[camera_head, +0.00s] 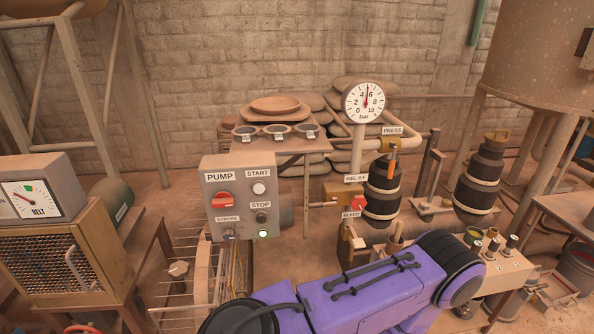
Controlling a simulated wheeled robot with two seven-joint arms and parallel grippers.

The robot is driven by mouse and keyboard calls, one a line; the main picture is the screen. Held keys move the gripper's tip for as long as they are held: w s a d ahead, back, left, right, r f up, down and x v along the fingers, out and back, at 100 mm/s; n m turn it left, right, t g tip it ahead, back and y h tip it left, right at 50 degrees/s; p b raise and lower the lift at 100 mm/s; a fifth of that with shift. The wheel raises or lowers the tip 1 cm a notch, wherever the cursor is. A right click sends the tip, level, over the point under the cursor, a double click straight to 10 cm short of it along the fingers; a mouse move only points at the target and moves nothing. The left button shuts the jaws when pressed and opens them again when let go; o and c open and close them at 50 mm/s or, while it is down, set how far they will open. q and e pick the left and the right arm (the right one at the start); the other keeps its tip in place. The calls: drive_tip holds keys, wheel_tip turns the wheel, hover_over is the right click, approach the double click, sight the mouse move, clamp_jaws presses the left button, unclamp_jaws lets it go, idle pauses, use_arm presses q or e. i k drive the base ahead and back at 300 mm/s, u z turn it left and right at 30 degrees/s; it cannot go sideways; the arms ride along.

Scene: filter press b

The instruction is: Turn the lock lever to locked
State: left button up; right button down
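I cannot tell which part is the lock lever; no label reading lock or locked is legible. A grey pump panel (240,182) carries a red rotary handle (222,200), lying roughly horizontal with a slight tilt. To its right, a red handle (358,203) sits between the labels RELIEF and BLEED. An orange-handled part (391,160) stands upright below the PRESS label. One of my purple arms crosses the bottom of the view, in front of the panel's lower area and the pipework. No fingertips of either gripper show.
A gauge (363,102) stands on a pipe, its needle pointing nearly straight up. A belt meter box (40,190) is at left on a wire-mesh cabinet (60,262). Black cylinders (480,182) and a small tank table (575,208) stand at right.

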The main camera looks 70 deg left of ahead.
sight(334, 199)
drive_tip(key=k, duration=0.4)
drive_tip(key=u, duration=0.85)
